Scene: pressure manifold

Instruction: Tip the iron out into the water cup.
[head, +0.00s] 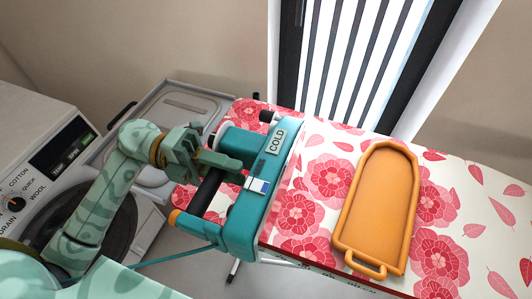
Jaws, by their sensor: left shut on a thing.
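The iron (246,222) is a teal body with a black handle bar, an orange knob at its lower left end and a plate reading COLD. My left gripper (217,176) is shut on the iron's black handle, reaching in from the left. The iron is at the left end of the floral ironing board, partly past its near-left edge. I cannot tell whether it touches the board. A thin teal cord runs from it to the lower left. No water cup shows in this view. My right gripper is out of view.
An orange tray (348,234) with a raised rim lies on the ironing board (480,205), right of the iron. A washing machine (48,150) stands at the left, with a grey sink-like unit (185,103) behind my arm. A striped window is at the back.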

